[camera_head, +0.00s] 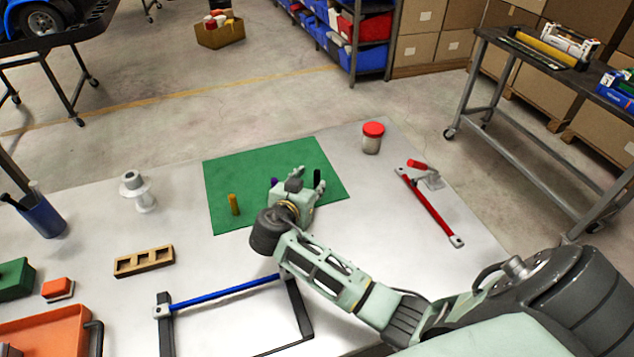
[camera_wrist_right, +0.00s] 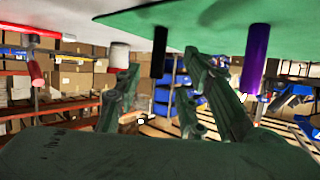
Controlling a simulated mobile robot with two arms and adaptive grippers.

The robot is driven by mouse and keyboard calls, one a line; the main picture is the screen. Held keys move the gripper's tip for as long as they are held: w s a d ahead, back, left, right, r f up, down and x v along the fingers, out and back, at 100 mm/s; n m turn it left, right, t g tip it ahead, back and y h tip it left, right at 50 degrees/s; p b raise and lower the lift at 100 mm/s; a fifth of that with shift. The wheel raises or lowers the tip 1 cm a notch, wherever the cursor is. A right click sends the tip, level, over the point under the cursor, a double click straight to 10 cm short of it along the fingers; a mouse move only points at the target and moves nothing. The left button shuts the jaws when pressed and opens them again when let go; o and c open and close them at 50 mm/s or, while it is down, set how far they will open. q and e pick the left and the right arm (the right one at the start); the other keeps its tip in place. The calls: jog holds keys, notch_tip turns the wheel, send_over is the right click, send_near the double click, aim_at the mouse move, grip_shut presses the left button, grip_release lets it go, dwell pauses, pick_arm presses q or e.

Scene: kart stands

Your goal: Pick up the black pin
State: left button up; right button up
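The black pin (camera_head: 317,175) stands on the green mat (camera_head: 225,178), partly hidden by my right gripper (camera_head: 309,182) in the head view. In the right wrist view, where the mat is at the top, the black pin (camera_wrist_right: 159,52) shows between the spread fingers of my right gripper (camera_wrist_right: 158,72). The fingers are open and hold nothing; I cannot tell whether one touches the pin. A purple pin (camera_wrist_right: 256,58) stands beside the gripper. It is mostly hidden behind the hand in the head view (camera_head: 274,182). My left gripper is not in view.
A blue-barred frame (camera_head: 225,290), wooden block (camera_head: 144,260) and grey spool (camera_head: 138,191) occupy the left and front.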

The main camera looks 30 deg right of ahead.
aim_at(316, 179)
jog(key=p+x, duration=0.2)
jog(key=x, duration=0.3)
jog(key=shift+s+d, duration=0.1)
jog(key=shift+d, duration=0.1)
jog(key=shift+w+d+f, duration=0.3)
jog(key=shift+d+f, duration=0.05)
jog(key=shift+f, duration=0.05)
jog(key=shift+c, duration=0.3)
grip_shut()
